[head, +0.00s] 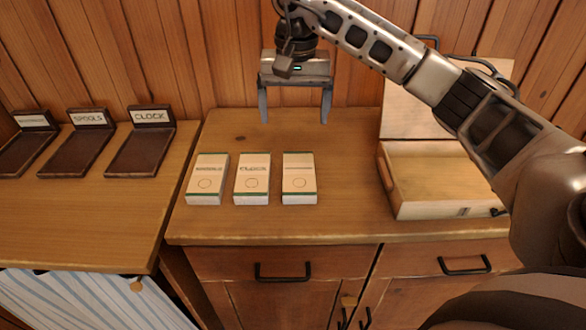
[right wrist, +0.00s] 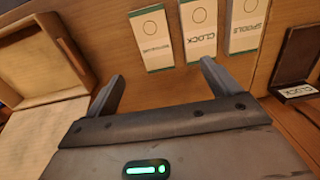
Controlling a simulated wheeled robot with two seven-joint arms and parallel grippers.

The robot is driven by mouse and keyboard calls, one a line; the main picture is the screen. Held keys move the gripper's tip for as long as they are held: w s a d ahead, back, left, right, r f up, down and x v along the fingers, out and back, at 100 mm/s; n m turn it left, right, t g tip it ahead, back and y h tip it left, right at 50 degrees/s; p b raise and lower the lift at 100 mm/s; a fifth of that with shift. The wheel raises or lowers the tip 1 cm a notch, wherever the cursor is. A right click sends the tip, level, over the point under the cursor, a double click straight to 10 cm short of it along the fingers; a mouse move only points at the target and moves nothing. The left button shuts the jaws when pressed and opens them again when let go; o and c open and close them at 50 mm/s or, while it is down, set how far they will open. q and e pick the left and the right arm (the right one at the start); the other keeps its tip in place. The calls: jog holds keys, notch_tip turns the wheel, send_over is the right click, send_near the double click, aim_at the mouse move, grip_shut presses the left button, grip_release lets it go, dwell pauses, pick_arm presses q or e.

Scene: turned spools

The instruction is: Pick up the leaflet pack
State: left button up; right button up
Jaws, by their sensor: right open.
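Three white packs with green edges lie in a row on the wooden cabinet top. The left pack (head: 207,180) reads SPOOLS in the right wrist view (right wrist: 247,25). The middle pack (head: 252,179) reads CLOCK and also shows in the right wrist view (right wrist: 199,30). The right pack (head: 299,179) has small print I cannot read; it also shows in the right wrist view (right wrist: 151,40). No pack visibly reads leaflet. My right gripper (head: 295,117) is open and empty, above and behind the row; its fingers show in the right wrist view (right wrist: 162,74). My left gripper is out of view.
An open wooden box (head: 440,179) with a raised lid stands right of the packs. Dark labelled holders, including one reading CLOCK (head: 141,150) and one reading SPOOLS (head: 78,149), stand on the left counter. The plank wall (head: 210,50) is close behind my right gripper.

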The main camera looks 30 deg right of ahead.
send_over(299, 172)
jog(key=f, duration=1)
jog(key=shift+w+a+p, duration=0.15)
jog(key=shift+w+p, duration=0.1)
jog(key=shift+p, duration=0.15)
jog(key=shift+s+f+p, duration=0.2)
jog(key=shift+f+p, duration=0.4)
jog(key=shift+f, duration=2.1)
jog(key=c, duration=1.1)
